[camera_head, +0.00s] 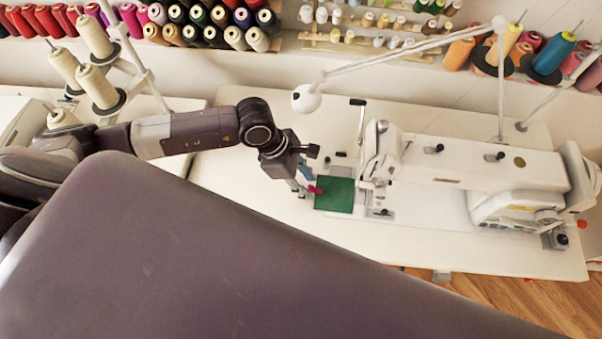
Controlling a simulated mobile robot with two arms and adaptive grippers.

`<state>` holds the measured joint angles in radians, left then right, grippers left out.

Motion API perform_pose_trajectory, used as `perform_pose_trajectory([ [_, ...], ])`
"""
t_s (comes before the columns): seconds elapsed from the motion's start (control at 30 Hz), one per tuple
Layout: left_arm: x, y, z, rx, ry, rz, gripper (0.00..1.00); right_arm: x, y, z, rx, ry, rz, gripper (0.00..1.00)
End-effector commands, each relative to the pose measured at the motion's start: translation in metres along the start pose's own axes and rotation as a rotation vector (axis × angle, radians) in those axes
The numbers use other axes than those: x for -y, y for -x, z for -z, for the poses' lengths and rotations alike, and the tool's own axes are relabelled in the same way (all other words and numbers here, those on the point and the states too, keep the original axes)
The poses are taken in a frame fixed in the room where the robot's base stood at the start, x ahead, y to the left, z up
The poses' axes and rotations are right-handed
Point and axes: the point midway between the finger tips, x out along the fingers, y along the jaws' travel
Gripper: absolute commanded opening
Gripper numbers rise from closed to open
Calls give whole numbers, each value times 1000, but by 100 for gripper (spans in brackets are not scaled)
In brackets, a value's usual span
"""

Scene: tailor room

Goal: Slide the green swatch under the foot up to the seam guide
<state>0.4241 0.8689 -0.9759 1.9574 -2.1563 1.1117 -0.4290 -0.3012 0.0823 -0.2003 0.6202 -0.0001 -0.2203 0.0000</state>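The green swatch (335,195) lies flat on the white table, just left of the sewing machine's needle end. Its right edge meets the area of the foot (367,184), but I cannot tell how far under the foot it reaches. I cannot make out the seam guide for certain. My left gripper (308,188) points down at the swatch's left edge. A small red-pink piece (316,190) shows at its fingertips, over that edge. The fingers are too small to tell whether they are shut on anything. My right gripper is not in view.
The white sewing machine (470,165) fills the right of the table (240,105). A white lamp arm (400,60) reaches over it. A thread stand with cream cones (100,88) is at left. Spool racks line the back. A dark surface of mine covers the foreground.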

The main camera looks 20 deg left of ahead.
Motion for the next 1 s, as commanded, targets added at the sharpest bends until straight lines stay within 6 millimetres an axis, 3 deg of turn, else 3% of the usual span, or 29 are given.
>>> perform_pose_trajectory([
  [0.37, 0, -7, 0, 1, -1, 0, 32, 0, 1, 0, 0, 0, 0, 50],
  [0.67, 0, -7, 0, 1, -1, 0, 0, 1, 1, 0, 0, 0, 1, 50],
  [1.0, 2, -7, 0, 1, -1, 0, 0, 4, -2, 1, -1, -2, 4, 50],
])
